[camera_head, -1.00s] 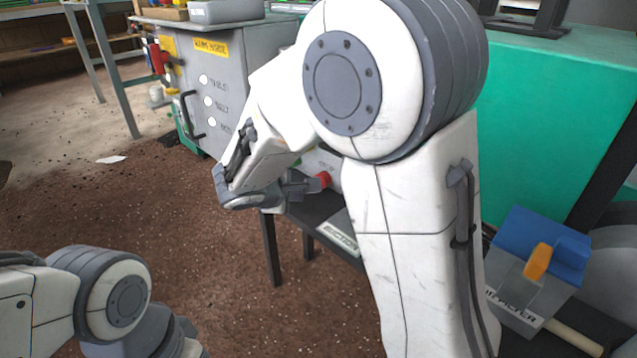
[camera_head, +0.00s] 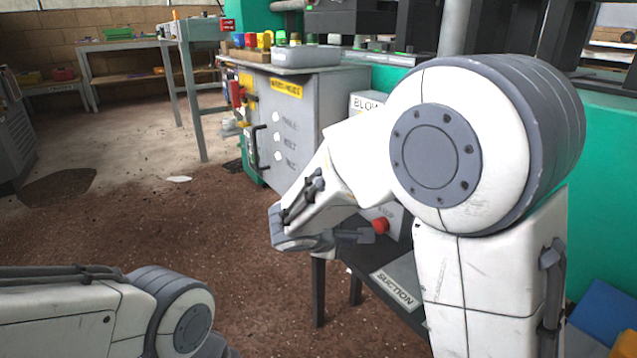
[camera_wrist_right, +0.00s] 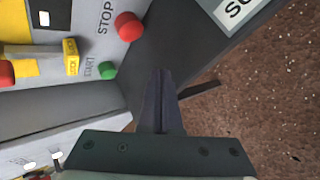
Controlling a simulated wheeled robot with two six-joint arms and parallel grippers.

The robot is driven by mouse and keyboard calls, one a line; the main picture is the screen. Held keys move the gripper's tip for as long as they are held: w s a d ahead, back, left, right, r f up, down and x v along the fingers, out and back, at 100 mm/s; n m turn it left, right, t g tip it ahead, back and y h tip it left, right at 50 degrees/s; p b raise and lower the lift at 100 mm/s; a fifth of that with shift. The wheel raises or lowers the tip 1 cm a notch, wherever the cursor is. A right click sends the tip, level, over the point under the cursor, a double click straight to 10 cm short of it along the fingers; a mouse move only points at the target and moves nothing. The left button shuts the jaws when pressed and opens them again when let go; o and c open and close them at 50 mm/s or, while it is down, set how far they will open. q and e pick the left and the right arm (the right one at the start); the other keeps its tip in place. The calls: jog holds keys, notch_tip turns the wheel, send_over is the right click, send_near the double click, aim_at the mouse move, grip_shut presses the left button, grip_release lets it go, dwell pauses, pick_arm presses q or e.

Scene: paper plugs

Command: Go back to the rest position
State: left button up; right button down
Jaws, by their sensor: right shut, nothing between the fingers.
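My right arm fills the right half of the head view, bent at a large grey and white joint. My right gripper (camera_head: 372,236) shows as a small dark shape beyond its wrist, close to a red button (camera_head: 381,225). In the right wrist view the fingers of my right gripper (camera_wrist_right: 161,72) are together and empty. They point toward the red STOP button (camera_wrist_right: 128,26) and green START button (camera_wrist_right: 107,70) on a panel, with a gap to both. My left arm enters at the lower left of the head view; its gripper is out of the picture.
A black stand with a SUCTION label (camera_head: 397,289) is below my right gripper. A grey cabinet (camera_head: 310,115) with a yellow sign stands behind. A blue thing (camera_head: 603,312) is at the lower right. The brown floor (camera_head: 130,225) at left is mostly clear.

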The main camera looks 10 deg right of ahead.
jog(key=s+a+r+m+g+y+p, duration=0.1)
jog(key=s+a+r+g+y+p, duration=0.15)
jog(key=s+a+r+p, duration=0.4)
jog(key=s+a+r+m+g+y+p, duration=0.1)
jog(key=s+a+r+g+y+p, duration=0.15)
jog(key=s+r+p, duration=0.75)
jog(key=s+a+r+m+g+y+p, duration=0.2)
jog(key=s+a+r+y+p, duration=0.25)
jog(key=s, duration=0.75)
notch_tip(320, 180, up, 36)
jog(key=h+p, duration=0.1)
jog(key=p, duration=3.7)
jog(key=shift+w+a+f, duration=0.15)
jog(key=shift+w+a, duration=0.1)
jog(key=shift+w, duration=0.1)
